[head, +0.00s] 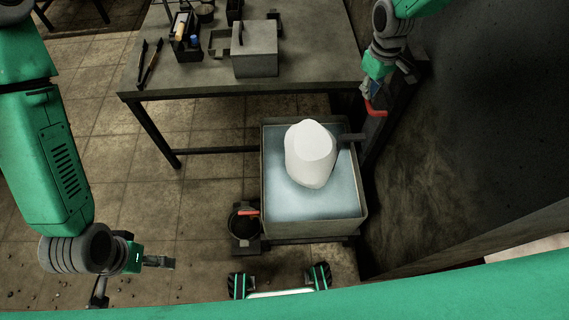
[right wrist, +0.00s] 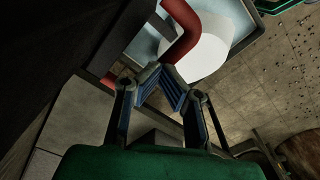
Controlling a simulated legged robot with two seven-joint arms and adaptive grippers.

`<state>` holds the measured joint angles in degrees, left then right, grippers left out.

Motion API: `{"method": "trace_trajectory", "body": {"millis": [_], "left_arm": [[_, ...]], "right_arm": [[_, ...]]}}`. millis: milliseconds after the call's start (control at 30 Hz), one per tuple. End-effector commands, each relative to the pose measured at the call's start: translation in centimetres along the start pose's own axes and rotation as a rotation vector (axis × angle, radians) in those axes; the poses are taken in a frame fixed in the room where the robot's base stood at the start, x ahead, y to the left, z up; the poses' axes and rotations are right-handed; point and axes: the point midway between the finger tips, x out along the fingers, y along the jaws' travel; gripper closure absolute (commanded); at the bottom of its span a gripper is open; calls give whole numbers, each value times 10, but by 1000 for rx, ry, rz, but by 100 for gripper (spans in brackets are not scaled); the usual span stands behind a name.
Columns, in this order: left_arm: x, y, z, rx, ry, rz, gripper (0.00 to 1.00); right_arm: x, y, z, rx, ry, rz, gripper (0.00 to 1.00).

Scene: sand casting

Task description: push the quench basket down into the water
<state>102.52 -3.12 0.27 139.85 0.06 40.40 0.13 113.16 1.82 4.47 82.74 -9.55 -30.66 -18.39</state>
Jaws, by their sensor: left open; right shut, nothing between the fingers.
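The water tank (head: 272,228) is a grey open box of pale blue water (head: 335,195), right of centre in the head view. A large white rounded mass (head: 310,160) rises from the water; I cannot tell what it is, and no basket is visible. A red bent handle (head: 376,109) is at the tank's right, and it also shows in the right wrist view (right wrist: 186,32). My right gripper (head: 373,91) is shut and empty, its tips (right wrist: 162,72) close by the handle; contact cannot be told. My left gripper (head: 135,279) is open and empty over the floor, left of the tank.
A dark workbench (head: 200,78) stands behind the tank, with a grey lidded box (head: 255,52), tongs (head: 150,62) and a tool caddy (head: 187,38). A small dark pot (head: 243,226) with a red handle stands left of the tank. A dark wall (head: 440,150) bounds the right side.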

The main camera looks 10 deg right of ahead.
Motion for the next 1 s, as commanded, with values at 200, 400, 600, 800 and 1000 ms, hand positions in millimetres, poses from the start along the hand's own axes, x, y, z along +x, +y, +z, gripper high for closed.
{"method": "trace_trajectory", "body": {"millis": [200,400,600,800,1000], "left_arm": [[11,0,1,0,0,0,11],[19,0,1,0,0,0,11],[24,0,1,0,0,0,11],[4,0,0,0,0,0,11],[-20,0,-1,0,0,0,11]], "right_arm": [[18,-1,0,-1,-1,-1,100],[32,-1,0,-1,0,-1,100],[40,-1,0,-1,0,-1,100],[15,-1,0,-1,2,0,100],[-16,-1,0,0,1,0,100]]}}
